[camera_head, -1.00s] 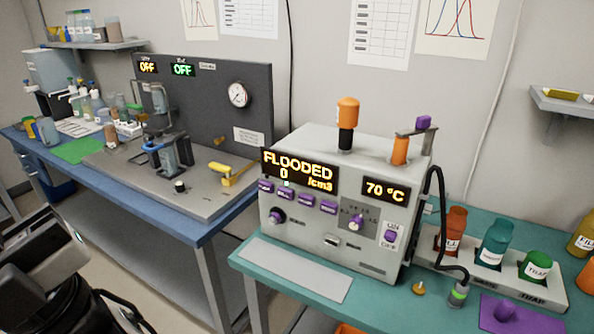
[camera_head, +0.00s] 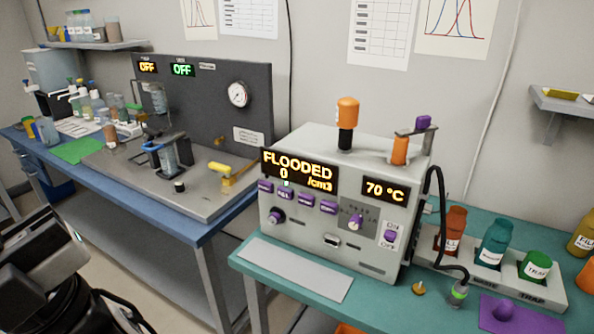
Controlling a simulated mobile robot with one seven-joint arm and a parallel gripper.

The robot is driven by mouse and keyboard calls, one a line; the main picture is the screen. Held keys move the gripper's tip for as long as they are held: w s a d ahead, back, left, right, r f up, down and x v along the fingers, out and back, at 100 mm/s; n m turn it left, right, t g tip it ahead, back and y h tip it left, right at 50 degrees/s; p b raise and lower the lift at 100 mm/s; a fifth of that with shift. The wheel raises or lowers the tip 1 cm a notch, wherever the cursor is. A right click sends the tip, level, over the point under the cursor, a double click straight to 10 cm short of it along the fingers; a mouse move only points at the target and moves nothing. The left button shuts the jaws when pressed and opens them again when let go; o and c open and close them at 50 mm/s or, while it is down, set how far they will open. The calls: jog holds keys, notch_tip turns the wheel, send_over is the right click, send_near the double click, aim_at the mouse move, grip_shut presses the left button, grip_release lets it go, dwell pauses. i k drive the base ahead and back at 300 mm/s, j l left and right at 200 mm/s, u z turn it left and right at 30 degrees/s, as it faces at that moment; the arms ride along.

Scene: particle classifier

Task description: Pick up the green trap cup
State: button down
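The green trap cup (camera_head: 535,266) stands upright at the right end of a grey rack (camera_head: 448,261) on the teal bench, over the label TRAP. A teal bottle (camera_head: 493,243) and a red-brown bottle (camera_head: 451,230) stand in the same rack to its left. Dark parts of my own arm show at the lower left, far from the cup. My gripper's fingertips cannot be made out there.
A grey machine (camera_head: 330,215) reading FLOODED stands left of the rack. A black hose (camera_head: 439,210) hangs down to a small green-banded fitting (camera_head: 458,293). A purple mat (camera_head: 521,315) lies before the rack. A yellow bottle (camera_head: 581,232) and an orange object (camera_head: 588,277) stand at the right edge.

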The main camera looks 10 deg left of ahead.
aim_at(536, 265)
jog(key=z, duration=1.5)
